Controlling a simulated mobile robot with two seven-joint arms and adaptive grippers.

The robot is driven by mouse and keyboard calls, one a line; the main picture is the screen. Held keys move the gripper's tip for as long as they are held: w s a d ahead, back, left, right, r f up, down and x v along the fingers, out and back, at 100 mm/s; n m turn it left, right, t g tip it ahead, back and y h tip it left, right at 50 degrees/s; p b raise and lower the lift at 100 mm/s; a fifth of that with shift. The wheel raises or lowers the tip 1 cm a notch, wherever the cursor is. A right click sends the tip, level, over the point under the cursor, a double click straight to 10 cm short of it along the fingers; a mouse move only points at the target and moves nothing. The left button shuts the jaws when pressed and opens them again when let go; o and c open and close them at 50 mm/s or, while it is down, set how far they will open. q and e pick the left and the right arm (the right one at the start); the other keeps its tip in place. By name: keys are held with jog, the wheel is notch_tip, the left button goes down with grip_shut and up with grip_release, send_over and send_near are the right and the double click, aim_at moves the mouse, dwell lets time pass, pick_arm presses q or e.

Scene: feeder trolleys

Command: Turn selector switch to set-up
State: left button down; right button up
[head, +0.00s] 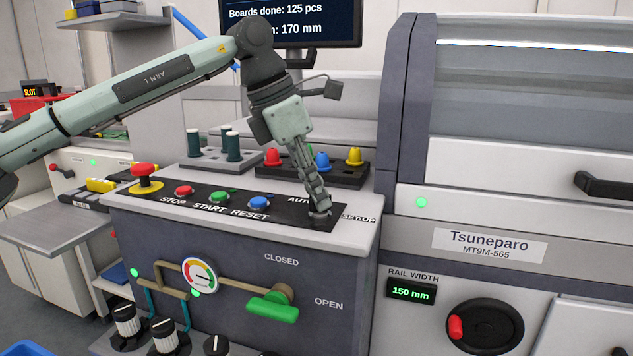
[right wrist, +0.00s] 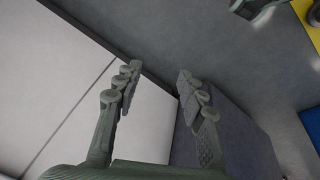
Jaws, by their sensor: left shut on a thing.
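The selector switch (head: 319,217) sits at the right end of the black control panel, between the partly hidden "AUTO" label and the "SET-UP" label (head: 358,218). My left gripper (head: 319,208) points down onto it with its fingers closed around the knob. The fingers hide most of the knob, so I cannot tell which way it points. My right gripper (right wrist: 155,95) shows only in the right wrist view; its fingers are apart with nothing between them.
Left of the switch are the blue reset button (head: 260,202), green start button (head: 219,197), red stop button (head: 184,191) and red emergency stop (head: 145,172). Coloured knobs stand on a black block (head: 345,177) behind. A green valve handle (head: 272,310) is on the front below.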

pick_arm(q)
jog(key=shift+w+r+m+p, duration=0.15)
jog(key=shift+m+p, duration=0.3)
jog(key=shift+m, duration=0.45)
pick_arm(e)
jog(key=shift+a+f, duration=0.1)
jog(key=shift+f, duration=1.25)
jog(key=shift+s, duration=0.1)
pick_arm(q)
jog(key=c, duration=1.6)
grip_release()
jog(key=shift+g, duration=0.3)
pick_arm(e)
jog(key=shift+r, duration=0.1)
pick_arm(q)
jog(key=v, duration=1.2)
